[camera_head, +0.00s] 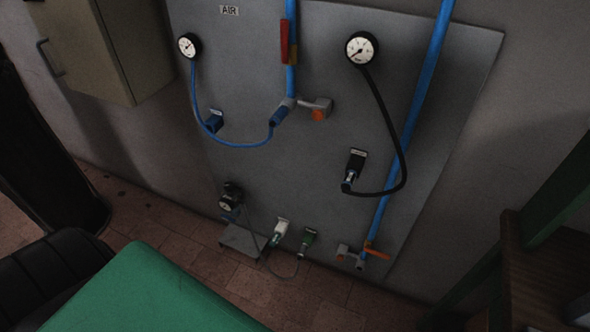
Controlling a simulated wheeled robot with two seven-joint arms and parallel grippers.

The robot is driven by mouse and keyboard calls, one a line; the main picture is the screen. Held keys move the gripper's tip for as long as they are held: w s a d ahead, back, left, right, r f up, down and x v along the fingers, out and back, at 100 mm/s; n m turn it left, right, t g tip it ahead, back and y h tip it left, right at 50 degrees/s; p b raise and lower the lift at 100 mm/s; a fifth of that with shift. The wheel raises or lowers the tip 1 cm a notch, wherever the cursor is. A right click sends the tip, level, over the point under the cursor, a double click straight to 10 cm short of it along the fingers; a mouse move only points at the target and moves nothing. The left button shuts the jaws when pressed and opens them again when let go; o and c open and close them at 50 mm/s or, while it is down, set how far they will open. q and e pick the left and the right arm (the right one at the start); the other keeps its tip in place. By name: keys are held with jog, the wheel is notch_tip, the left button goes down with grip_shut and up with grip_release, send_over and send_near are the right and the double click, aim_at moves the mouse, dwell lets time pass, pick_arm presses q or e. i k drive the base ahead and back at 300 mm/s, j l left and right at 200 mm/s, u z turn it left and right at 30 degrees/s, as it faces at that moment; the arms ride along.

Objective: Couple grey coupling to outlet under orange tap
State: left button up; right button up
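An orange tap lever (377,253) is low on the right blue pipe. A small grey outlet fitting (343,251) sits beside the pipe's bottom end, with no hose seen on it. No coupling is clearly grey at this size. A thin hose from the low gauge (225,205) loops to the green piece. The black hose (404,165) ends in a small coupling (348,184) under a black holder (357,160). Neither gripper is in view.
A blue hose (245,146) joins the middle pipe's outlet (291,102) through a blue coupling (279,117); a red lever (284,42) is above. A green surface (150,290) fills the lower left. A wooden frame (545,240) stands right. The floor below the panel looks clear.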

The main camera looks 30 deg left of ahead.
aim_at(304, 250)
jog(key=u, duration=0.9)
